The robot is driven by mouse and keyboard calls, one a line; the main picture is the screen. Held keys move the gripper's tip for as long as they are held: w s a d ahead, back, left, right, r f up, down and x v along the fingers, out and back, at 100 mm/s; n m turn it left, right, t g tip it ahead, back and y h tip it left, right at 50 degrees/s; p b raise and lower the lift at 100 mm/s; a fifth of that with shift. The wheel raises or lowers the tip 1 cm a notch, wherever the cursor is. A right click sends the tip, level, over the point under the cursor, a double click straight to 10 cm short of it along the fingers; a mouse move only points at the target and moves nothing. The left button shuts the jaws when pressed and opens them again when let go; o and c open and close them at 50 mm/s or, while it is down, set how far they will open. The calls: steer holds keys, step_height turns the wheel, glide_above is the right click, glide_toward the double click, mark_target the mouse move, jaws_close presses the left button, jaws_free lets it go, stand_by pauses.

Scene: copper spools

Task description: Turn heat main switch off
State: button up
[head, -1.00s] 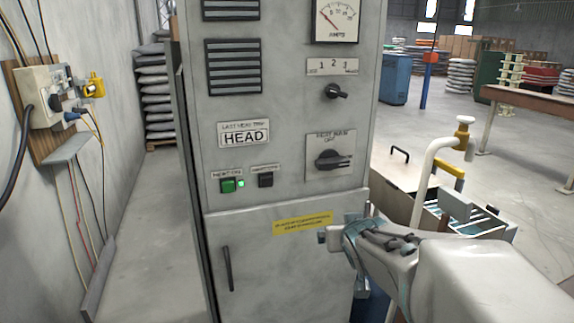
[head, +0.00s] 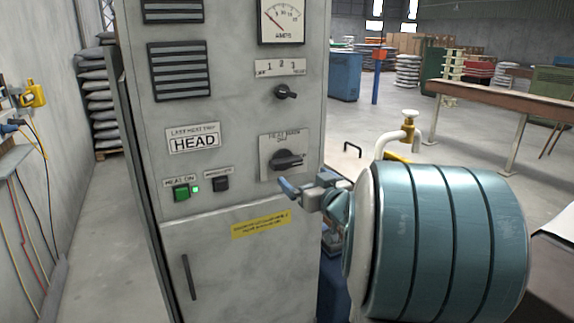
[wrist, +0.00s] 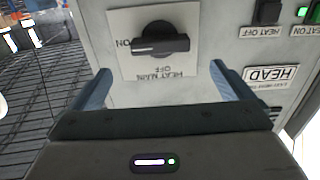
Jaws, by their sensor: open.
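The heat main switch (head: 287,160) is a black rotary knob on a pale plate on the grey cabinet's front. Its handle lies roughly horizontal, with "OFF" marked at the top of the plate. In the wrist view the knob (wrist: 160,42) appears upside down, with "ON" at the left of the picture and "OFF" below. My gripper (head: 290,190) is just below and in front of the knob, apart from it. In the wrist view my gripper (wrist: 160,85) is open, its two blue fingers spread, the knob beyond and roughly between them.
A lit green heat-on button (head: 181,193) and a black heat-off button (head: 221,183) sit left of the switch. A smaller selector knob (head: 286,92) is above it. A white pipe with a brass valve (head: 408,130) stands to the right, close behind my arm.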

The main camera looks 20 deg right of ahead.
mark_target(289, 165)
steer(key=w+p, duration=0.1)
steer(key=w, duration=0.8)
steer(key=shift+w+a, duration=0.15)
steer(key=shift+w, duration=0.1)
steer(key=c, duration=0.9)
